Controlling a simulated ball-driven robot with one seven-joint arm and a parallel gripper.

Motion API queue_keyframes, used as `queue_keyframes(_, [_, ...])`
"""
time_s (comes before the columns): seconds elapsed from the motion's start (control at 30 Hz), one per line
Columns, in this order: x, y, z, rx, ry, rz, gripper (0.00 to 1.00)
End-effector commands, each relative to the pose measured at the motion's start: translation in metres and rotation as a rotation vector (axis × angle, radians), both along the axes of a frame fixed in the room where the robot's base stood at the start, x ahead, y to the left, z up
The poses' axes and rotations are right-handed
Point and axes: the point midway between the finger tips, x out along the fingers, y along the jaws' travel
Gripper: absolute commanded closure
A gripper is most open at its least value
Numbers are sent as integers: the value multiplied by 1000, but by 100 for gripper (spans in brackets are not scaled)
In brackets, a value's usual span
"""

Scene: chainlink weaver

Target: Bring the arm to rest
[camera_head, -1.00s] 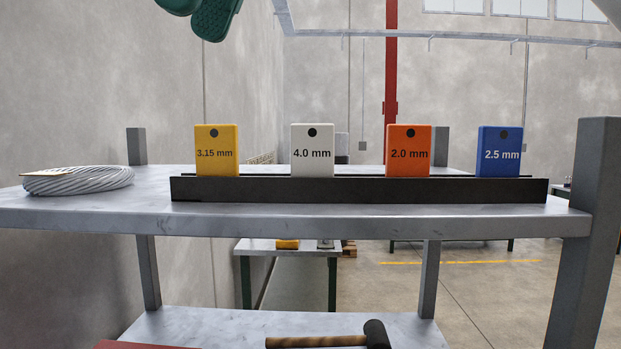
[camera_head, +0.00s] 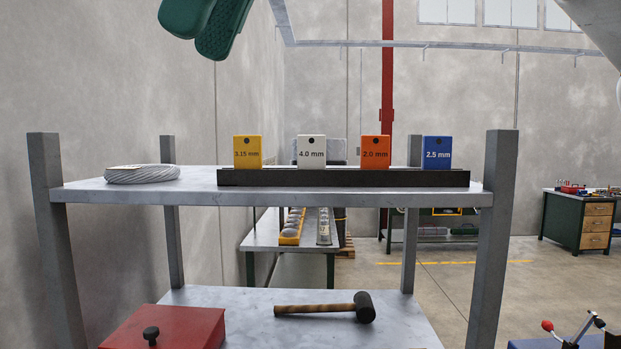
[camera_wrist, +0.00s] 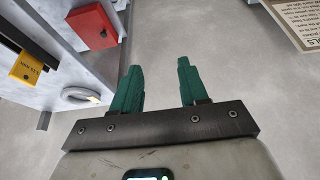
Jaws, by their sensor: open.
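My gripper (camera_wrist: 158,82) has two green fingers set apart, with nothing between them and only floor beyond in the wrist view. In the head view the green fingers (camera_head: 207,25) show at the top left, high above the shelf and clear of everything on it. The rest of my arm is mostly out of the head view.
A metal shelf unit (camera_head: 340,202) stands ahead. Its top shelf carries a wire coil (camera_head: 143,174) and a black rack (camera_head: 345,179) with yellow, white, orange and blue tags. Below lie a mallet (camera_head: 318,309) and a red box (camera_head: 180,328). Open floor (camera_head: 470,275) lies to the right.

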Motion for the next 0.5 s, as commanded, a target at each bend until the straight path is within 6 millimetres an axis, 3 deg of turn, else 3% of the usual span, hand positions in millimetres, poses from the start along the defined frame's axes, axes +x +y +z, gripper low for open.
queue_keyframes(0.27, [25, -2, -29, 28, 20, -14, 57])
queue_keyframes(0.5, [55, -4, -70, 71, 41, -38, 57])
